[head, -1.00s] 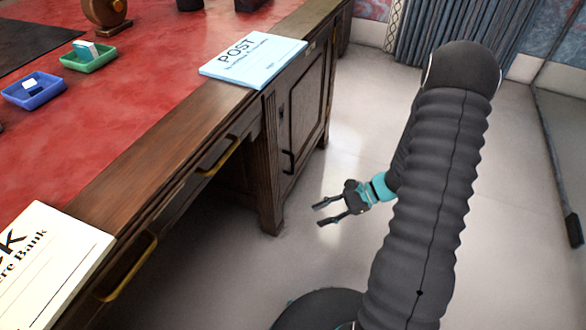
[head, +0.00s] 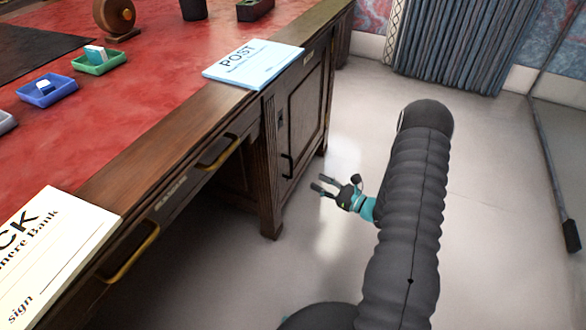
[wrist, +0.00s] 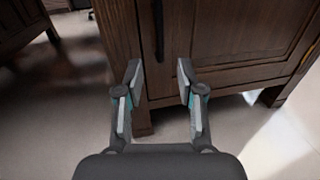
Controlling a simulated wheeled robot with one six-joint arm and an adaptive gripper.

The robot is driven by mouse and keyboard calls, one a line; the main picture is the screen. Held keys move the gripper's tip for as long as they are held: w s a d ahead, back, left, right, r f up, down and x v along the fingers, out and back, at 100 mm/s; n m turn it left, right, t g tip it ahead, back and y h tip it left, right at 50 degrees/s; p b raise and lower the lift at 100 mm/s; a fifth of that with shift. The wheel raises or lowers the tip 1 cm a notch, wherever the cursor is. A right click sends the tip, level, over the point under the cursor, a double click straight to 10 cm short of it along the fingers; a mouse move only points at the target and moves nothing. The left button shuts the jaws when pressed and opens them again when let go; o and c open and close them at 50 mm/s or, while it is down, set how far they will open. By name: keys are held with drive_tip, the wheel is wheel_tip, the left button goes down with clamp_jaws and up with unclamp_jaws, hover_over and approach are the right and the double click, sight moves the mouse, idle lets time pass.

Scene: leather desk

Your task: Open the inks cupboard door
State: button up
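The wooden cupboard door (head: 306,108) in the desk's right end is shut, with a raised panel and a dark vertical bar handle (head: 287,166) low on its left side. A small plate (head: 309,56) above it is too small to read. In the wrist view the door (wrist: 235,30) fills the upper right, and the dark handle (wrist: 158,30) stands ahead, in line with the gap between the fingers. My gripper (head: 319,183) is open and empty, to the right of the handle and apart from it. The wrist view shows its spread fingers (wrist: 158,76).
The desk's corner leg (head: 270,195) stands left of the door. Drawers with brass pulls (head: 220,152) are further left. A POST pad (head: 252,63) lies on the desktop above the door.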

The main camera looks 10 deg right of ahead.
sight(291, 175)
drive_tip(key=x, duration=1.2)
drive_tip(key=shift+a+p, duration=0.2)
drive_tip(key=shift+p, duration=0.1)
